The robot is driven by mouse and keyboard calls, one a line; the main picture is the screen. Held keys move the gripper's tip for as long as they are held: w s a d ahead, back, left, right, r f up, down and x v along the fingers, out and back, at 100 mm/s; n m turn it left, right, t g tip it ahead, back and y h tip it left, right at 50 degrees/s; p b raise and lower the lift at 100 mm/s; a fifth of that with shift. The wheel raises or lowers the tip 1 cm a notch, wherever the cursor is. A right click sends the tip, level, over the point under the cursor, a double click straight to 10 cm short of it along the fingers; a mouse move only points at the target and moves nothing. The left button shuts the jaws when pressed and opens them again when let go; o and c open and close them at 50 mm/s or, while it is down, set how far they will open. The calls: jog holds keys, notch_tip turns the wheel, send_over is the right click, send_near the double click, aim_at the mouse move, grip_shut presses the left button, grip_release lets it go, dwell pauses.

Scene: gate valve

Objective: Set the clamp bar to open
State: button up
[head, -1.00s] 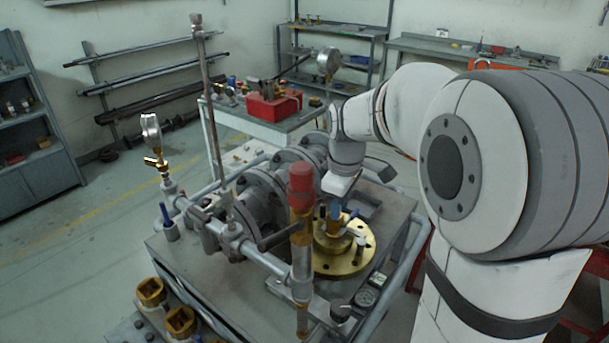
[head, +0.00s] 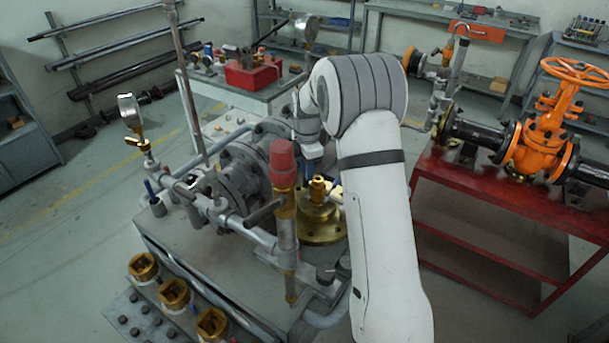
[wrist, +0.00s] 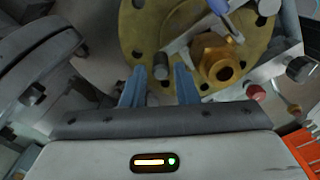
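The brass round flange (head: 322,232) is partly hidden behind my arm in the head view. In the wrist view, the flange (wrist: 150,25) carries a brass hex nut (wrist: 215,60) and a grey bar (wrist: 264,72) running beside and under it. This bar looks like the clamp bar, but I cannot be sure. My gripper (wrist: 160,72) shows two blue fingers with a gap between them. The fingers are left of the nut.
A red-capped upright pipe (head: 284,165) stands just left of the flange. Grey flanged pipework (head: 240,180) crowds the same bench. An orange valve (head: 545,135) stands on a red table (head: 480,200) at right. Floor shows between the two.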

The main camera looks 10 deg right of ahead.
jog(key=shift+f, duration=1.5)
jog(key=shift+c, duration=0.4)
grip_shut()
jog(key=shift+a, duration=0.1)
